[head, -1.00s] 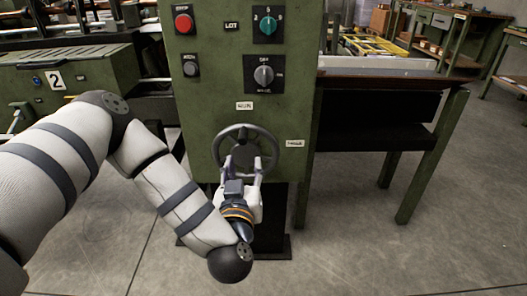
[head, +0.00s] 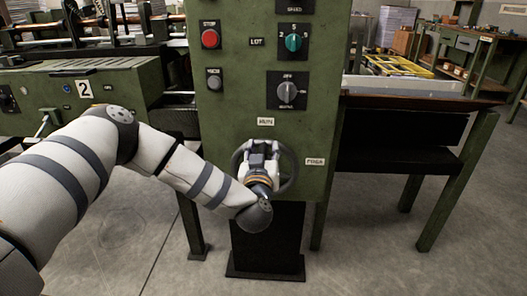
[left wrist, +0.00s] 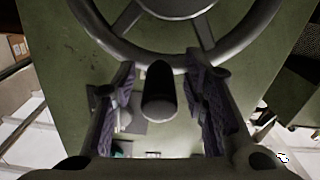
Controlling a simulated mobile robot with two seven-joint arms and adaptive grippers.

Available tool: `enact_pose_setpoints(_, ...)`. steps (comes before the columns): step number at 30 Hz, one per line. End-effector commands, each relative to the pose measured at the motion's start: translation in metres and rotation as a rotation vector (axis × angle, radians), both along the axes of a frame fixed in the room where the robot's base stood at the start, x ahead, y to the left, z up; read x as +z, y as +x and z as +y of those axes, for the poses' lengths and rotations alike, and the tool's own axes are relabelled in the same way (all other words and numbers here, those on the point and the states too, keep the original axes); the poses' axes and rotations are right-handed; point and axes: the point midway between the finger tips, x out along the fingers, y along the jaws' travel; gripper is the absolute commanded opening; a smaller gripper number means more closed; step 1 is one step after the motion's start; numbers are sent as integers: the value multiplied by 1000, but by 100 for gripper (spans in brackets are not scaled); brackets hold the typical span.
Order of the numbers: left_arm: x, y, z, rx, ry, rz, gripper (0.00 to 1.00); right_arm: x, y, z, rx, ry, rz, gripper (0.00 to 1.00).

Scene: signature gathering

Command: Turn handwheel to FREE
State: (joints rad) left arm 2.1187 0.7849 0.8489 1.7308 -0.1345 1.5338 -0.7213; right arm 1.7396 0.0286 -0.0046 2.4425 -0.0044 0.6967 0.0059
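The dark handwheel (head: 289,176) is on the lower front of the green machine cabinet, partly hidden by my left gripper (head: 262,148). In the left wrist view the wheel's rim (left wrist: 165,58) and spokes fill the top. A dark cylindrical handle (left wrist: 158,100) on the rim stands between the two fingers of my left gripper, with a gap on each side. The gripper is open around the handle. A small white label (head: 265,121) is above the wheel and another label (head: 314,161) is to its right; their lettering is too blurred to read surely. My right gripper is not in view.
The green cabinet (head: 230,115) carries a red stop button (head: 210,39), a teal selector (head: 293,42) and a grey selector (head: 287,92) above the wheel. A green bench (head: 460,180) stands to the right, a machine numbered 2 (head: 120,82) to the left. Floor in front is clear.

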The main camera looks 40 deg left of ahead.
Motion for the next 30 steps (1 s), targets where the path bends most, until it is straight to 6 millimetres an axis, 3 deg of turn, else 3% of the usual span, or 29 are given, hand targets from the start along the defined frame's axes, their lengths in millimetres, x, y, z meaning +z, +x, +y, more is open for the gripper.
enact_pose_setpoints(1,0,0,0,0,0,0,27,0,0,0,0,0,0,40)
enact_pose_setpoints(5,0,0,0,0,0,0,0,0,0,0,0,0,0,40)
enact_pose_setpoints(17,2,1,-4,-2,32,18,0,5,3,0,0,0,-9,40)
enact_pose_setpoints(30,-1,17,-30,-4,313,186,0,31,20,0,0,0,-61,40)
